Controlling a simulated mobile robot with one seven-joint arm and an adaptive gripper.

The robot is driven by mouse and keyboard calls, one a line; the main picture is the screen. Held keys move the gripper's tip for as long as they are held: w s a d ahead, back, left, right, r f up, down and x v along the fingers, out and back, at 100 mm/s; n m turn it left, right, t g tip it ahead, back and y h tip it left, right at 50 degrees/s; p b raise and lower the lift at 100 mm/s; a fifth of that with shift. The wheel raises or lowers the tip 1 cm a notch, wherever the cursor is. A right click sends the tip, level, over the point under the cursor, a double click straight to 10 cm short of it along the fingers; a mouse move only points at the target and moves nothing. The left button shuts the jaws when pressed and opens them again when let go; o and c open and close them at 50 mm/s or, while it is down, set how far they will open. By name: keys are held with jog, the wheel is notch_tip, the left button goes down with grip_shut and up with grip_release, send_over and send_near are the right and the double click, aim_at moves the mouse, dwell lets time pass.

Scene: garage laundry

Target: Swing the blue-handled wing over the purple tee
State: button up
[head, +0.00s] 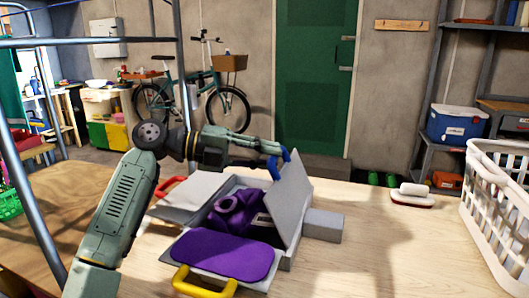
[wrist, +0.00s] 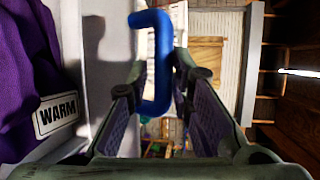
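The purple tee (head: 237,210) lies bunched on the middle of the pale grey folding board; in the wrist view it shows at the left (wrist: 25,70) beside a WARM label (wrist: 55,115). The wing with the blue handle (head: 293,196) stands raised, steeply tilted, at the tee's right side. The blue handle (wrist: 163,65) is on its upper edge. My gripper (head: 275,150) is at that handle. Its fingers are apart, one on each side of the handle's bar; whether they touch it I cannot tell.
The red-handled wing (head: 190,195) lies out to the left, and the yellow-handled flap (head: 222,260) with a purple pad lies in front. A grey block (head: 322,226) sits right of the board. A white basket (head: 500,200) and a brush (head: 411,195) are farther right on the table.

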jog(key=shift+o, duration=0.6)
jog(key=shift+d+f, duration=0.25)
jog(key=shift+f, duration=0.15)
jog(key=shift+r, duration=0.1)
jog(key=shift+w+a+r, duration=0.1)
jog(key=shift+w, duration=0.05)
jog(key=v, duration=1.2)
